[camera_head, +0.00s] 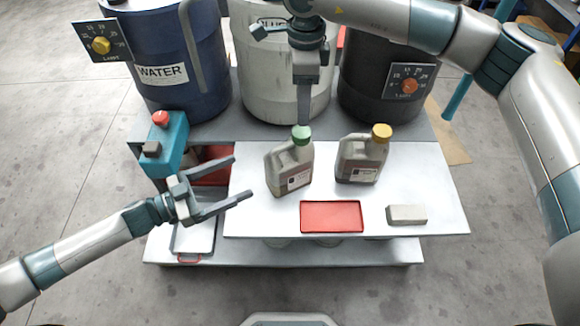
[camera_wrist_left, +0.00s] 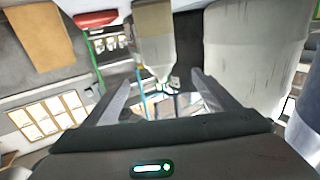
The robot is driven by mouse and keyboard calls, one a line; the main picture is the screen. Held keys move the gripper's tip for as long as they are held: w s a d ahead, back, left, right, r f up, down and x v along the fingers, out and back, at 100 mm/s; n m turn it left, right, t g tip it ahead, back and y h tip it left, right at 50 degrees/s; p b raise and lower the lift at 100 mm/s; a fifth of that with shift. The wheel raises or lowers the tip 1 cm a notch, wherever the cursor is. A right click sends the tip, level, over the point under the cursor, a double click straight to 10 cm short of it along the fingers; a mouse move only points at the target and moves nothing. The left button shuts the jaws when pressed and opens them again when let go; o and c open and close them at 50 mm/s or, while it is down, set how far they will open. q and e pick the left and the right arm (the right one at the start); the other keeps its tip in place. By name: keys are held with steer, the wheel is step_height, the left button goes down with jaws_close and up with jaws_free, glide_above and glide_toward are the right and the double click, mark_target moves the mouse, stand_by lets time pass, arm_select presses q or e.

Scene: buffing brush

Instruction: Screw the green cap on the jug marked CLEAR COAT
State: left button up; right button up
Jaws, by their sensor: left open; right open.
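A beige-grey jug (camera_head: 287,176) with a green cap (camera_head: 302,134) on its neck stands upright on the white tabletop, left of a similar jug (camera_head: 359,162) with a yellow cap (camera_head: 381,131). Their label text is too small to read. My right gripper (camera_head: 304,118) points down right above the green cap, its fingers seen edge-on; I cannot tell whether they touch the cap. My left gripper (camera_head: 241,177) is open and empty at the table's left side, left of the green-capped jug. Its spread fingers also show in the left wrist view (camera_wrist_left: 160,88), with no jug between them.
A red tray (camera_head: 331,216) and a grey block (camera_head: 407,214) lie at the front. A blue drum marked WATER (camera_head: 190,95), a white drum (camera_head: 262,90) and a dark drum (camera_head: 365,92) stand behind. A teal device (camera_head: 170,140) is left, above a metal tray (camera_head: 192,238).

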mark_target(290, 154)
arm_select(q)
steer(key=x, duration=1.6)
steer(key=shift+d, duration=0.2)
jaws_close()
arm_select(e)
steer(key=n, duration=0.8)
steer(key=shift+n, duration=0.4)
steer(key=n, duration=0.9)
steer(key=shift+f, duration=0.1)
steer(key=shift+f, duration=3.9)
